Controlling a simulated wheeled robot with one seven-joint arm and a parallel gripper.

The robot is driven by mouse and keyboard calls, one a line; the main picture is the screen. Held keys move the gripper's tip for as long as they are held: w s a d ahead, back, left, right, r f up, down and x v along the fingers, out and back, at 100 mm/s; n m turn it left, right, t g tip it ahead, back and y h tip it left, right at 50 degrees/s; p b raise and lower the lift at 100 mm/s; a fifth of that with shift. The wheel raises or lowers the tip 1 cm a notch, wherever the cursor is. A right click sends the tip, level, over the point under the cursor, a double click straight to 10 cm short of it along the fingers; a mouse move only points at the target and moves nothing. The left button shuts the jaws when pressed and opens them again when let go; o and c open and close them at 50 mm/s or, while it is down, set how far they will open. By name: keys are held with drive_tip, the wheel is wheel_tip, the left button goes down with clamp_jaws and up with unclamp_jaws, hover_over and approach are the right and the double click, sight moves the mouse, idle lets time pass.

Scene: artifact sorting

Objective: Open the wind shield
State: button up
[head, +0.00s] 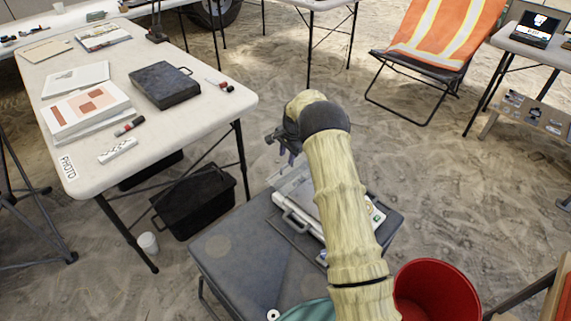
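A light grey device with a clear cover (292,180), which looks like the wind shield, sits on a small dark grey table (232,248). A bar handle (297,219) shows on its near left side, and a panel with small buttons (376,215) on its right. My arm crosses in front of the device and hides its middle. My gripper (284,150) is above the far left part of the clear cover. Its fingers are small and dark, partly hidden by my wrist. I cannot tell whether they touch the cover or are open.
A white table (190,125) on the left holds a dark case, papers and markers. Black crates (200,205) are under it. A red bucket (437,290) stands at lower right.

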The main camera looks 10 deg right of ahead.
hover_over(286, 172)
wheel_tip(286, 172, down, 5)
drive_tip(key=shift+s+r+b, duration=0.1)
drive_tip(key=shift+r+b, duration=0.05)
drive_tip(key=shift+b, duration=0.2)
clamp_jaws()
